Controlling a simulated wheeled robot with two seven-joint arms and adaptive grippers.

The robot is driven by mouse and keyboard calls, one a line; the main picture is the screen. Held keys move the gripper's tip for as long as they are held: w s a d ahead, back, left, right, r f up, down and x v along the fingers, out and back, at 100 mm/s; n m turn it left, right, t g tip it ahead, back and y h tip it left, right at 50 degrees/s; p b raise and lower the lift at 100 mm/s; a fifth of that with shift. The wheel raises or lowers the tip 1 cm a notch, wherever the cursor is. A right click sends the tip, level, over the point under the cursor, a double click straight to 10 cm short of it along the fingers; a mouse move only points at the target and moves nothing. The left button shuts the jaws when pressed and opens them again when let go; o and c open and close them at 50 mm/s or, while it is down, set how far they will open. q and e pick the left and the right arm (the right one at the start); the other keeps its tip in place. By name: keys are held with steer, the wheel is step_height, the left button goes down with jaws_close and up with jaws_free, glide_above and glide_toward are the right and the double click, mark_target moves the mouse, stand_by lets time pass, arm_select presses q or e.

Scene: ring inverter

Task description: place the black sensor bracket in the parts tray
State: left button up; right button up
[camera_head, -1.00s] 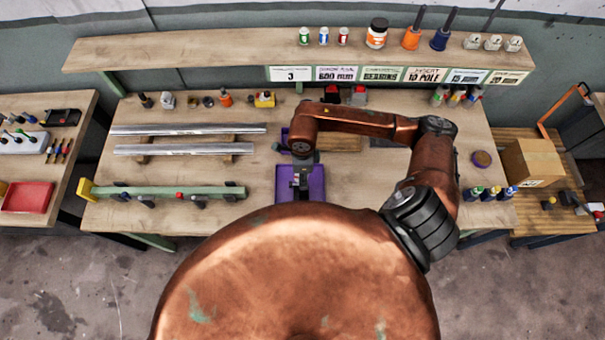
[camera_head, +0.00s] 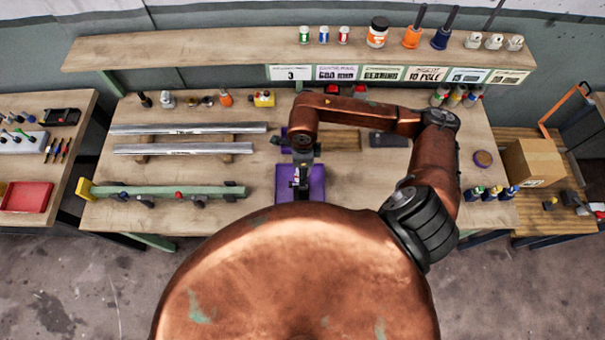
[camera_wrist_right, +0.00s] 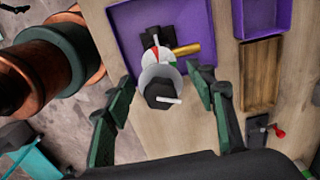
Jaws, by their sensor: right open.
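The purple parts tray (camera_head: 317,186) lies on the bench in front of me and fills the top of the right wrist view (camera_wrist_right: 122,28). A black piece (camera_wrist_right: 152,37), probably the sensor bracket, is in the tray, with a brass cylinder (camera_wrist_right: 187,50) beside it. A round part with red, white and green and a dark knob (camera_wrist_right: 161,95) overlap it; I cannot tell whether they are joined. My right gripper (camera_wrist_right: 163,82) is open, its fingers on either side of the knob with visible gaps. In the head view it (camera_head: 301,170) hangs over the tray. My left gripper is out of view.
A second purple tray (camera_wrist_right: 262,18) lies beside a wooden recess (camera_wrist_right: 261,75). Metal rails (camera_head: 185,149) and a green bar (camera_head: 165,192) lie left on the bench. Bottles (camera_head: 491,192) stand at the right. A shelf (camera_head: 220,48) spans the back.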

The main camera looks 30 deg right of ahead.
step_height(320, 180, up, 9)
steer(key=shift+f+b, duration=0.15)
steer(key=shift+b, duration=0.6)
